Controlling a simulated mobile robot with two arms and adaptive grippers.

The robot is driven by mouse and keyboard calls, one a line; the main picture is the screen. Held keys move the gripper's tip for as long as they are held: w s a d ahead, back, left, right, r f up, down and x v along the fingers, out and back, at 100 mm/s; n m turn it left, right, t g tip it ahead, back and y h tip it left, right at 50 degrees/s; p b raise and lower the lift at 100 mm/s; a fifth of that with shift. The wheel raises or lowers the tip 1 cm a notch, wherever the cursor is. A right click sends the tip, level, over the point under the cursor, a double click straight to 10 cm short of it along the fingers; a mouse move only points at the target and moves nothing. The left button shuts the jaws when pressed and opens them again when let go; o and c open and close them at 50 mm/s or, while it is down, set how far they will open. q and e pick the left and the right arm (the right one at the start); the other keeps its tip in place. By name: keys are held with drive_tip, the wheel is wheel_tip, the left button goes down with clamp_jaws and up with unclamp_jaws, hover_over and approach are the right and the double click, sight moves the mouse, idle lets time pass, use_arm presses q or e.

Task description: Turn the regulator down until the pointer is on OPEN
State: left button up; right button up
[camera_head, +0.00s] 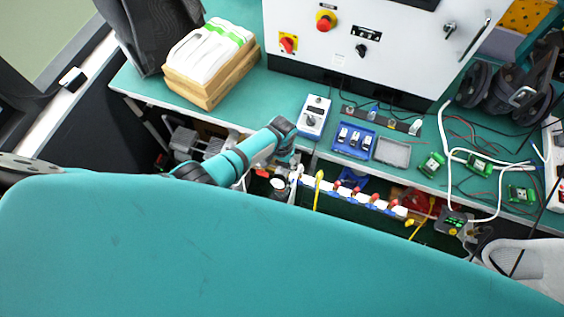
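My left arm comes in from the left over the front of the bench. Its wrist points down, and my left gripper (285,168) is small and partly hidden below it, beside a small round white-and-dark fitting (279,186). I cannot tell whether its fingers are open or touching anything. The fitting is at the left end of a white manifold (352,193) with several red-topped parts, below the bench's front edge. I cannot tell which part is the regulator. No pointer or OPEN mark is readable. My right gripper does not show.
A large teal surface fills the foreground and hides what is below. On the bench (262,97) are a wooden box of white packs (222,80), a handheld meter (314,116), a blue tray (340,148) and green boards with loose wires. A white control cabinet (400,55) stands behind.

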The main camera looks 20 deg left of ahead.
sight(282, 163)
use_arm(q)
wheel_tip(282, 163, up, 12)
idle(0.8)
drive_tip(key=shift+f, duration=0.1)
idle(0.3)
drive_tip(key=s+a+f+b, duration=0.2)
drive_tip(key=s+f, duration=0.2)
drive_tip(key=f, duration=0.4)
drive_tip(key=s+a+f+b, duration=0.15)
drive_tip(key=s+f, duration=0.25)
drive_tip(key=f, duration=0.5)
drive_tip(key=s+a+f+b, duration=0.25)
drive_tip(key=s+f, duration=0.25)
drive_tip(key=f, duration=0.3)
drive_tip(key=s+a+f+b, duration=0.1)
drive_tip(key=s+f, duration=0.4)
drive_tip(key=s, duration=0.3)
drive_tip(key=s+a+f+b, duration=0.1)
drive_tip(key=s+f+b, duration=0.1)
drive_tip(key=s+f, duration=0.3)
drive_tip(key=s+a+f+t+b, duration=0.1)
drive_tip(key=s+f, duration=0.4)
drive_tip(key=s, duration=0.6)
drive_tip(key=shift+s+a+f+b, duration=0.35)
drive_tip(key=shift+a+b, duration=0.2)
drive_tip(key=shift+b, duration=0.2)
